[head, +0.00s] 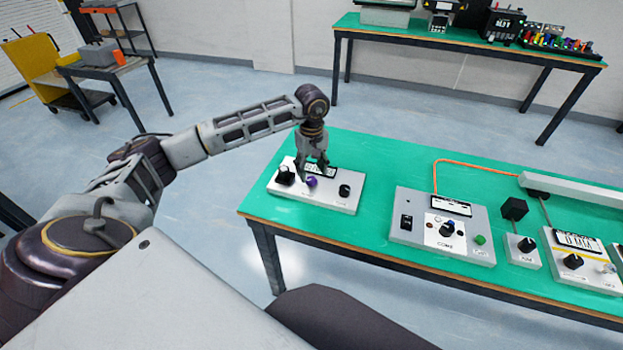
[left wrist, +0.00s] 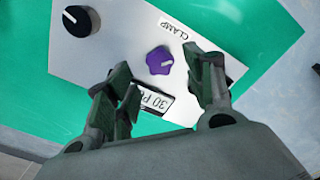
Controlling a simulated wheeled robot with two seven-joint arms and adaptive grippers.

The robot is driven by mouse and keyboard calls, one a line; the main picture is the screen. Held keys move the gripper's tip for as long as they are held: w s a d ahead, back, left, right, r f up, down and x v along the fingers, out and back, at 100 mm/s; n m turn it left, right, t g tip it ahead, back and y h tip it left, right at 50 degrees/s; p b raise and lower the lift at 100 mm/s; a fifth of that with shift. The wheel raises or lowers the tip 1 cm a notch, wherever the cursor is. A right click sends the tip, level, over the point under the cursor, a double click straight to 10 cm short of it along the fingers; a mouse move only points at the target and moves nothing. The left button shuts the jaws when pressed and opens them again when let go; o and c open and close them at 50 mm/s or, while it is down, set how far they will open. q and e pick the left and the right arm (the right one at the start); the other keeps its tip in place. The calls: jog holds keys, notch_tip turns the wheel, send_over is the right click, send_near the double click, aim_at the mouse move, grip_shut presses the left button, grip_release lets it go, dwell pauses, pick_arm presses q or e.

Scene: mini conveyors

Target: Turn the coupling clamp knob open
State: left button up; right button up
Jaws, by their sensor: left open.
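The purple clamp knob (head: 312,182) sits on a white panel (head: 335,202) at the left end of the green table. My left gripper (head: 315,172) hangs fingers down just above the panel, close to the knob. In the left wrist view its open fingers (left wrist: 165,88) stand apart, with the knob slightly beyond the tips and between them. Whether a finger touches the knob cannot be told. My right gripper is not in view.
A black knob (head: 344,190) stands right of the purple one and a dark knob (head: 285,176) left of it. A display (left wrist: 152,102) is partly hidden by the fingers. A grey CONV box (head: 410,240) stands further right, with bare green tabletop (head: 378,180) between.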

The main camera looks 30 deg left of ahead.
aim_at(312, 179)
pick_arm(q)
notch_tip(312, 179, down, 3)
jog(key=shift+f, duration=0.7)
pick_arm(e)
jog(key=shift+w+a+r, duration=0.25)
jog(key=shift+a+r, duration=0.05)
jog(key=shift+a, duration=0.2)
pick_arm(q)
jog(key=c, duration=1)
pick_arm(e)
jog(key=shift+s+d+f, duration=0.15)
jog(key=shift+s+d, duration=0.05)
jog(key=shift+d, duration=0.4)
